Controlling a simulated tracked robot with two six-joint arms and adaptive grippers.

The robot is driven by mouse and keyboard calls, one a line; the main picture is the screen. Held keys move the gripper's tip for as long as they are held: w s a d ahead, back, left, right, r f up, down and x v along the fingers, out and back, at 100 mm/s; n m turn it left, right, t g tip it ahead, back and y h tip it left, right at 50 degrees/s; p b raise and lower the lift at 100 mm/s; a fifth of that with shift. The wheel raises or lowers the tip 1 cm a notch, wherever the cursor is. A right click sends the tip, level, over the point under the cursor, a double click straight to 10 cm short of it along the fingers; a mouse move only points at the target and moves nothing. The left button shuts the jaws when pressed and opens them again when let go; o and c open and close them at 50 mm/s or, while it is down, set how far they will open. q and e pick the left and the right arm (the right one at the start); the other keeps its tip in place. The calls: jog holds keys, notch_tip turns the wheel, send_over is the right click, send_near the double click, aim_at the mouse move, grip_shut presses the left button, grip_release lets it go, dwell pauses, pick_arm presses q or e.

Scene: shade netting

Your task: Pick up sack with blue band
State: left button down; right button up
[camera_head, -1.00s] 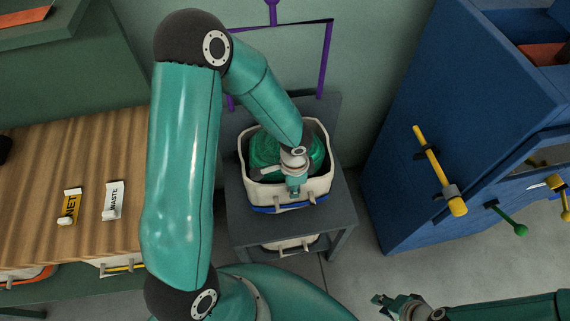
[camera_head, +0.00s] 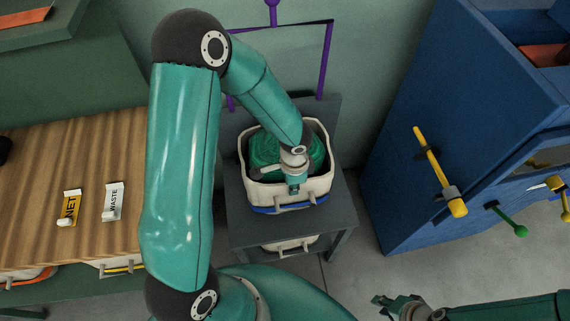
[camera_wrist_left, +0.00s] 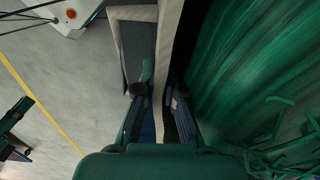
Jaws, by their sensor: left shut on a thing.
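The cream sack with the blue band (camera_head: 263,199) stands upright on a grey stand, open at the top, with green netting (camera_head: 265,148) inside. Its blue band shows low on the front. My left gripper (camera_head: 294,190) reaches down over the sack and is shut on its front rim. In the left wrist view, the cream sack wall (camera_wrist_left: 170,40) runs between the two fingers (camera_wrist_left: 159,95), with green netting to the right. The wrist hides part of the netting. My right gripper (camera_head: 383,304) is away at the bottom, apart from the sack, and looks open and empty.
The grey stand (camera_head: 343,215) holds another pale sack (camera_head: 290,244) underneath. A purple frame (camera_head: 325,60) rises behind. A blue cabinet (camera_head: 400,190) with yellow and green handles stands right. A wooden table (camera_head: 40,200) with NET and WASTE labels is left.

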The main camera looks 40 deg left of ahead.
pick_arm(q)
jog(key=shift+d+r, duration=0.1)
jog(key=shift+d, duration=0.05)
jog(key=shift+r+p, duration=0.95)
jog(key=shift+r, duration=0.3)
jog(key=shift+w, duration=0.1)
